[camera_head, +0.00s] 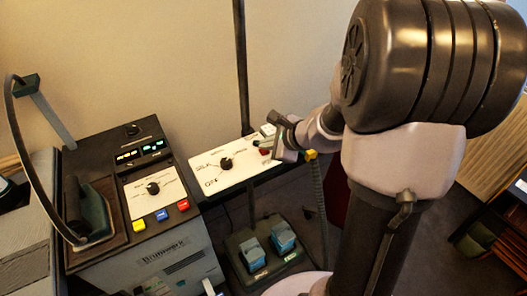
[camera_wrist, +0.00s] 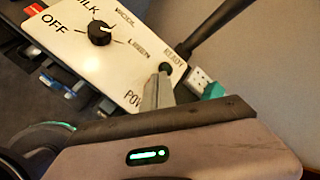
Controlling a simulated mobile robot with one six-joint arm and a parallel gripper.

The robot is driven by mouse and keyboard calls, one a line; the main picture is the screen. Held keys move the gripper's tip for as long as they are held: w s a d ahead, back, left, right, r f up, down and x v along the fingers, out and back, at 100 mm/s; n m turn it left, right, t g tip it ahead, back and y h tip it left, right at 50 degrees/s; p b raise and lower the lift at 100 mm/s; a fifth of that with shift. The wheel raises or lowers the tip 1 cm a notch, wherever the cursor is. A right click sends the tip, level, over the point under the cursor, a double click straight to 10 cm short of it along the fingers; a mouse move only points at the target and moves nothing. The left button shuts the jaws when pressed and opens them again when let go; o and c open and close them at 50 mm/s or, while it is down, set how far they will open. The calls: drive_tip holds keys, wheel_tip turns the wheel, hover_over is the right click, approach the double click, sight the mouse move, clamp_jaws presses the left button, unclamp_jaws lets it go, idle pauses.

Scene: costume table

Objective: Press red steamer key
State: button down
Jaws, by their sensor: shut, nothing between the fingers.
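The steamer's white control panel (camera_head: 228,172) with a black dial stands right of centre in the head view and fills the upper left of the wrist view (camera_wrist: 118,52). A small red key (camera_head: 265,152) shows at its right end, beside my gripper (camera_head: 282,142). In the wrist view my gripper (camera_wrist: 162,78) is shut and empty, its fingers over the panel between the READY and POWER lettering. A dark green round lamp (camera_wrist: 166,68) is at the fingertips. The red key cannot be made out there and may be hidden behind the fingers. Contact cannot be told.
A grey box (camera_head: 165,250) at left has yellow, blue and another red key (camera_head: 183,205) on its top, with an iron (camera_head: 92,215) beside them. A dark upright pole (camera_head: 241,70) rises behind the panel. Blue pedals (camera_head: 283,238) sit on the floor below.

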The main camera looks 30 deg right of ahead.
sight(267, 152)
drive_tip(key=shift+f, duration=0.2)
idle(0.5)
drive_tip(key=shift+r, duration=0.15)
drive_tip(key=shift+r+p, duration=0.3)
drive_tip(key=shift+r, duration=0.25)
wheel_tip(267, 152, up, 6)
drive_tip(key=p, duration=0.4)
drive_tip(key=shift+p, duration=0.3)
